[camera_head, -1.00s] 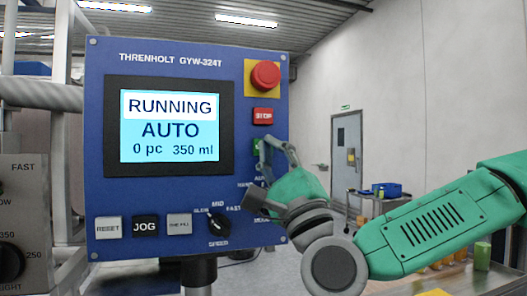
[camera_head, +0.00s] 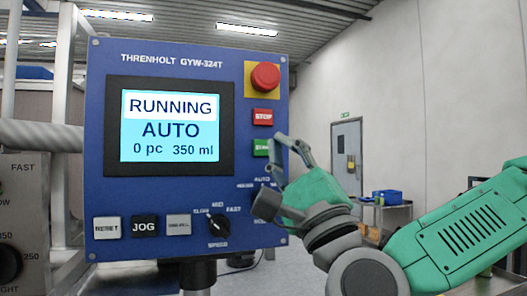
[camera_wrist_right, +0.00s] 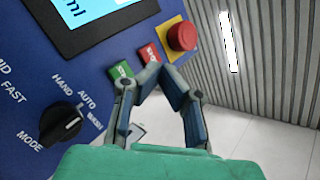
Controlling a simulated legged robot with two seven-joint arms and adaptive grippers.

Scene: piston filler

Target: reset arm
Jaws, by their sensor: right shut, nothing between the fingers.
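My right gripper (camera_head: 294,141) is shut and empty, in front of the right edge of the blue control panel (camera_head: 190,60). In the right wrist view its fingertips (camera_wrist_right: 163,68) meet near the green start button (camera_wrist_right: 121,72) and the red stop button (camera_wrist_right: 149,53). In the head view the green button (camera_head: 261,148) shows just left of the fingers, with a small gap between them. The screen (camera_head: 170,127) reads RUNNING, AUTO, 0 pc, 350 ml. My left gripper is in neither view.
A red emergency stop (camera_head: 265,76) on a yellow plate sits above the buttons. The mode knob (camera_wrist_right: 60,123) shows in the wrist view; the speed knob (camera_head: 217,226) is lower on the panel. A side panel (camera_head: 22,225) stands at left.

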